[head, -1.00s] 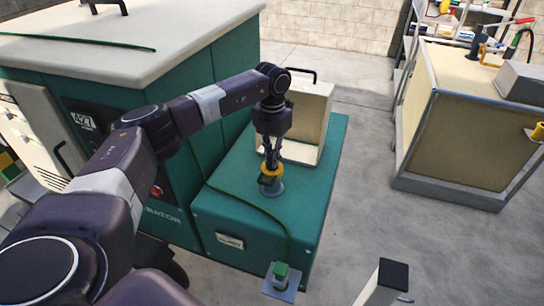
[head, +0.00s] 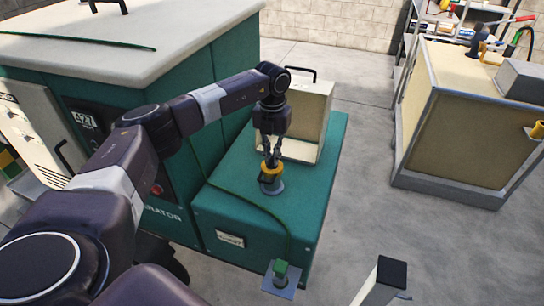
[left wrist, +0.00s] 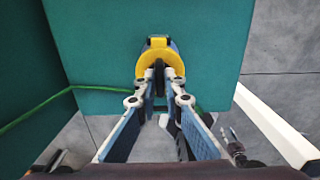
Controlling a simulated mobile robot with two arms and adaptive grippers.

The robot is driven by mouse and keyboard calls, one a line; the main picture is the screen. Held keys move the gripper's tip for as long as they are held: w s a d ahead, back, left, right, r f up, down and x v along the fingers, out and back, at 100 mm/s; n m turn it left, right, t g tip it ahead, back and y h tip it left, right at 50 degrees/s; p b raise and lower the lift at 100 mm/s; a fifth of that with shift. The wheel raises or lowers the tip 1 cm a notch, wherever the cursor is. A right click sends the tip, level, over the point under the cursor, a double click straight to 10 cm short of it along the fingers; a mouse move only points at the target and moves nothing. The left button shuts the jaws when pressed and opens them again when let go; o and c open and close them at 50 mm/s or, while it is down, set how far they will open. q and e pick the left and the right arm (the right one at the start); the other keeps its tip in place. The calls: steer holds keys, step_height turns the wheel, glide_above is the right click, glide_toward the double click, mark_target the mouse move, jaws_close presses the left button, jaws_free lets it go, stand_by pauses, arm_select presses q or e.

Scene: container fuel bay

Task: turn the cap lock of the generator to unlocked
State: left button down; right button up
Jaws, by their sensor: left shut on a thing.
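The generator (head: 225,75) is a teal cabinet with a pale top. In front of it is a low teal tank housing (head: 300,205). On that stands a yellow cap lock (head: 271,179) on a short grey neck; its yellow ring also shows in the left wrist view (left wrist: 146,66). My left gripper (head: 271,160) points down at the cap from above. In the left wrist view its fingertips (left wrist: 159,80) are closed in on a dark upright part at the ring's near side. The fingers hide part of the cap. My right gripper is not in view.
A cream box with a black handle (head: 312,110) stands on the housing right behind my left gripper. A green cable (head: 245,207) runs over the housing. A small green-topped fitting (head: 281,272) sits at its front edge. Clear floor (head: 365,225) lies to the right.

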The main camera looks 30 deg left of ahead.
arm_select(q)
steer(key=c, duration=2)
jaws_free()
steer(key=shift+c, duration=0.2)
step_height(320, 180, up, 12)
